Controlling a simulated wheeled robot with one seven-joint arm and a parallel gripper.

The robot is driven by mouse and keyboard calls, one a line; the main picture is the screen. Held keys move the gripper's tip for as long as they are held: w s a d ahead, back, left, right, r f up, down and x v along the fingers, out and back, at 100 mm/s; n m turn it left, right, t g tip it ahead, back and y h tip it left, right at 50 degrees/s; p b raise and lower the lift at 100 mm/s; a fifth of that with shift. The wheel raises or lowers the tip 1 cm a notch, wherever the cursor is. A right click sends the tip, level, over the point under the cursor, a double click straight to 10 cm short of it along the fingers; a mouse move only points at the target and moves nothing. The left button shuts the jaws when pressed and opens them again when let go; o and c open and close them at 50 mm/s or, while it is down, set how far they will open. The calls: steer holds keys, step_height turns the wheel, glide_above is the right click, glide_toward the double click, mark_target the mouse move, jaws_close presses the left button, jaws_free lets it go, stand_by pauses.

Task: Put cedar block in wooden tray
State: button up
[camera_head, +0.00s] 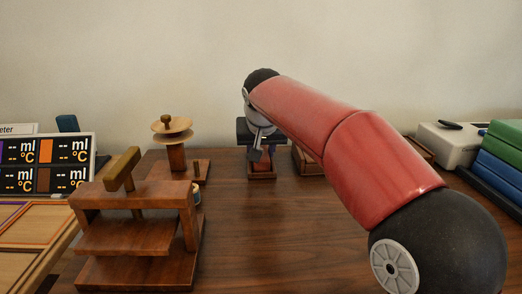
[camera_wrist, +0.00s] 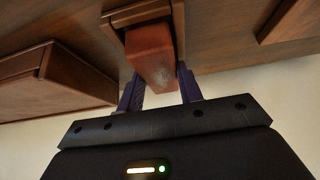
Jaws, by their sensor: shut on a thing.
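My gripper (camera_head: 257,150) is at the back middle of the table, pointing down. In the wrist view my gripper (camera_wrist: 156,70) has its two dark fingers on either side of a reddish-brown block (camera_wrist: 150,50), which I take for the cedar block, and is shut on it. The block is right at a small wooden piece (camera_wrist: 138,13), which also shows under the gripper in the head view (camera_head: 262,177). I cannot tell whether this is the wooden tray, or whether the block touches it. The fingers and arm hide part of it.
A wooden box-like piece (camera_head: 305,162) stands just right of the gripper, partly behind my arm; it shows large in the wrist view (camera_wrist: 55,85). A wooden stand (camera_head: 140,240) is front left, a balance-like piece (camera_head: 175,150) behind it. The middle table is clear.

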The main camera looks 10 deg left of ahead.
steer(key=shift+f, duration=0.15)
steer(key=o, duration=1.1)
steer(key=shift+r, duration=0.3)
steer(key=p+v, duration=0.1)
steer(key=v, duration=1)
steer(key=shift+s+r+p, duration=0.25)
steer(key=shift+r+p, duration=0.05)
steer(key=shift+d, duration=0.1)
